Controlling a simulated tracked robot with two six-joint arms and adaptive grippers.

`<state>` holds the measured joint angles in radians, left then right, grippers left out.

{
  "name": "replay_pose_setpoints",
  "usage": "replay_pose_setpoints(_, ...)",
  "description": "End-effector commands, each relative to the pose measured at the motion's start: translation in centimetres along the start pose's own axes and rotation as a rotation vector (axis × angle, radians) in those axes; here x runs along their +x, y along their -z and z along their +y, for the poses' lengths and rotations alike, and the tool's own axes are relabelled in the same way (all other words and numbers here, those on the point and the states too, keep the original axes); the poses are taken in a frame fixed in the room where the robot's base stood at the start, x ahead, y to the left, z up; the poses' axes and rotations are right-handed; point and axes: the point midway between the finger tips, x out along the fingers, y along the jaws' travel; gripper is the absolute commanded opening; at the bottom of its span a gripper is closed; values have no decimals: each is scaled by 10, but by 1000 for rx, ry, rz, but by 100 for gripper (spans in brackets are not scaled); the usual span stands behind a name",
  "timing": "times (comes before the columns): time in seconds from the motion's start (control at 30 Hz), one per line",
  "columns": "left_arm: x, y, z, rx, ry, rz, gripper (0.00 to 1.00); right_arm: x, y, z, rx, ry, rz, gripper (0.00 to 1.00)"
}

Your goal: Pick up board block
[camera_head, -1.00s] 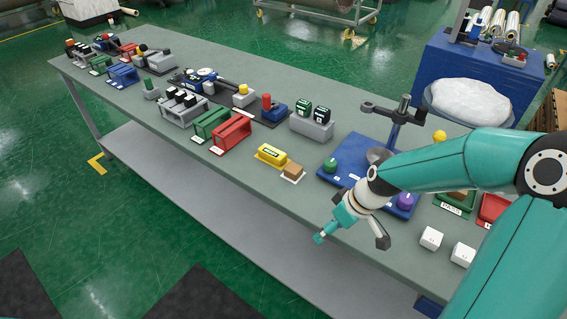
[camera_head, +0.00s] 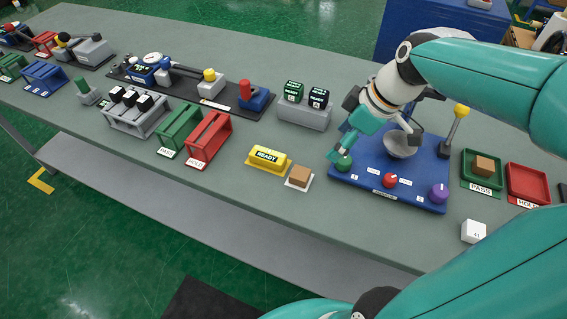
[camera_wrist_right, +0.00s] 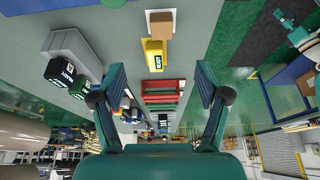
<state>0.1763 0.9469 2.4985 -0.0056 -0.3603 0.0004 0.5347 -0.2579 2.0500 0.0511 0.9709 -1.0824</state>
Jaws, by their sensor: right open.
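A small brown block (camera_head: 299,175) sits on a white pad beside the yellow READY block (camera_head: 268,159). The brown block also shows at the top of the right wrist view (camera_wrist_right: 160,27), beyond the yellow block (camera_wrist_right: 153,54). A second brown block (camera_head: 484,166) lies in the green PASS tray (camera_head: 467,182). I cannot tell by label which is the board block. My right gripper (camera_head: 377,150) is open and empty, its fingers spread above the blue control panel, right of the pad. In the right wrist view its fingers (camera_wrist_right: 160,88) stand apart with nothing between them. My left gripper is not in view.
The blue panel (camera_head: 375,188) carries green, red and purple knobs, a metal bowl and a yellow-topped stick. Green and red racks (camera_head: 208,136) stand left. The bench front before the pad is clear.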

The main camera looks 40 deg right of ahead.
Motion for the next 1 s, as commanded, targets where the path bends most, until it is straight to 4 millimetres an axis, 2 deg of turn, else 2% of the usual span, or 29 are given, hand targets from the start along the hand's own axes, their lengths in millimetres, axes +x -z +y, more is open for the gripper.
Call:
replay_pose_setpoints(0.17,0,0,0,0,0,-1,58,12,2,-2,-16,6,-2,75)
replay_pose_setpoints(0.6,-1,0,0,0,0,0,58,98,2,-2,-16,7,-2,75)
replay_pose_setpoints(1.0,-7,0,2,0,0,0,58,130,0,-5,-13,7,-3,75)
